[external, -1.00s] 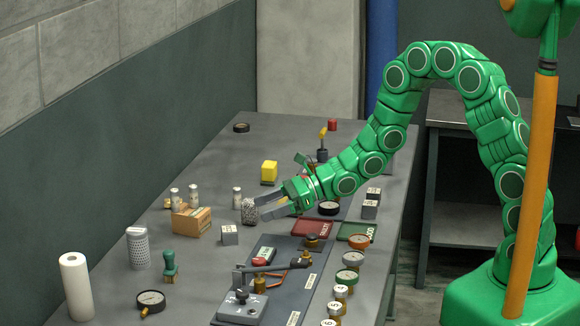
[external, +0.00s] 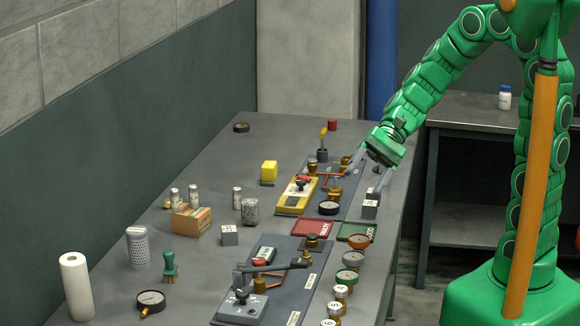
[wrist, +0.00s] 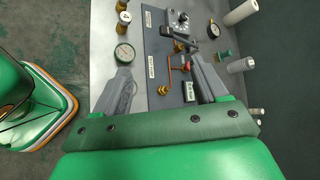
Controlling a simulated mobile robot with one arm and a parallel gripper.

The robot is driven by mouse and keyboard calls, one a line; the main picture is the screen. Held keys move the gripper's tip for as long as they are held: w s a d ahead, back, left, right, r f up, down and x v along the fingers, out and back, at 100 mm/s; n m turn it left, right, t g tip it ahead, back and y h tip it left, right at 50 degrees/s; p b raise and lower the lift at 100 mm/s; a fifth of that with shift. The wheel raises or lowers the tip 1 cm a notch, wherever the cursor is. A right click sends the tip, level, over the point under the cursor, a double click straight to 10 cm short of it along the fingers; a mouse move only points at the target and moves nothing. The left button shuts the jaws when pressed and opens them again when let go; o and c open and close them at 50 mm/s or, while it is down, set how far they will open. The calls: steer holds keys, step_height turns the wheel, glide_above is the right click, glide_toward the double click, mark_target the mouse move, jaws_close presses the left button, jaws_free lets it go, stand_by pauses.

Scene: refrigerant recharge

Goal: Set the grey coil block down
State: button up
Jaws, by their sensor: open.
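Small grey blocks show in the external view: one (external: 229,236) stands alone mid-bench, and a pair at the right edge, the front one (external: 370,210) and the rear one (external: 373,194). I cannot tell which is the coil block. My gripper (external: 362,181) is open, its fingers pointing down beside the pair, with one fingertip close to the rear block. Whether it touches is unclear. In the wrist view, the fingers (wrist: 160,66) are spread with no block held between them.
Red (external: 312,228) and green (external: 357,230) trays lie in front.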

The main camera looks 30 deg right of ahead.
steer(key=s+d+n+h, duration=0.2)
steer(key=s+d+h, duration=0.3)
steer(key=d, duration=0.9)
steer(key=s+d+n+t+h, duration=0.1)
steer(key=s+d+n+h, duration=0.2)
steer(key=d, duration=1.1)
steer(key=s+h, duration=0.2)
steer(key=s, duration=0.2)
steer(key=shift+s+d+r+t, duration=0.15)
steer(key=shift+s+d+t, duration=0.15)
steer(key=shift+s+d, duration=0.1)
steer(key=shift+w, duration=0.1)
